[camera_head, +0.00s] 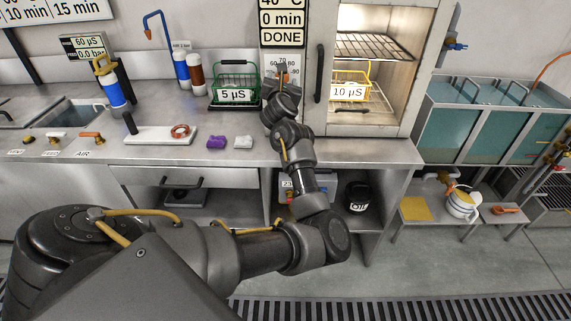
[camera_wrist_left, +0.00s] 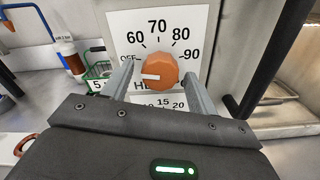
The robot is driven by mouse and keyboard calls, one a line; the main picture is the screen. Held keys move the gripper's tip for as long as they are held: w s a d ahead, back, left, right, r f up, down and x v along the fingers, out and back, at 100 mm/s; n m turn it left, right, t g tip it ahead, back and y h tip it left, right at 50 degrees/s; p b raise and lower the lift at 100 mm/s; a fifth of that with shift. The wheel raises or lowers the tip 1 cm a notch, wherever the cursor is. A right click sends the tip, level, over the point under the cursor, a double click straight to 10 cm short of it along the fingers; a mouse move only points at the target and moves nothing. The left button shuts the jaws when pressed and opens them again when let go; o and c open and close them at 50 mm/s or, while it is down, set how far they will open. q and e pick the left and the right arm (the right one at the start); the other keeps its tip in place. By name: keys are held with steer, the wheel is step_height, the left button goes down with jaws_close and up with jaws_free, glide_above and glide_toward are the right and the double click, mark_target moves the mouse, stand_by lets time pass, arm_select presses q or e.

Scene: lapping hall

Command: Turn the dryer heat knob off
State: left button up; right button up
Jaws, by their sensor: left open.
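The orange heat knob (camera_wrist_left: 160,71) sits on the white dial plate (camera_wrist_left: 204,22), marked OFF, 60, 70, 80 and 90. Its white pointer line points left, on the side of the OFF mark. My left gripper (camera_wrist_left: 160,76) is open, with one finger on each side of the knob; I cannot tell whether either finger touches it. In the head view, my left gripper (camera_head: 281,80) is in front of the dial plate and partly covers it. The dryer (camera_head: 401,68) stands open to its right, with wire racks inside. My right gripper is out of view.
A green basket (camera_head: 236,82) stands left of the dial on the steel bench (camera_head: 97,140). A yellow basket (camera_head: 351,75) is inside the dryer. The dark door handle (camera_head: 320,73) is close on the right of my left gripper.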

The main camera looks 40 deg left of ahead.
arm_select(q)
steer(key=r+m+p, duration=0.1)
steer(key=m+p, duration=0.9)
steer(key=p, duration=0.2)
steer(key=m+g+h+p, duration=0.1)
steer(key=m+h+p, duration=0.35)
steer(key=m, duration=1.45)
glide_above(288, 203)
steer(key=w+a, duration=0.2)
steer(key=w, duration=0.1)
step_height(288, 203, down, 18)
steer(key=shift+s+d+f+m+g+h+b, duration=0.35)
steer(key=shift+s+d+f+m, duration=0.5)
steer(key=shift+f, duration=1.8)
steer(key=shift+s+d+f+m+g+h+b, duration=0.15)
steer(key=shift+s+d+f+m+g, duration=0.3)
steer(key=shift+s+f, duration=1.45)
steer(key=shift+s+d+f+m+g+h+b, duration=0.2)
steer(key=shift+d+f+m+g, duration=0.5)
steer(key=shift+f, duration=2.7)
steer(key=shift+a+t, duration=0.3)
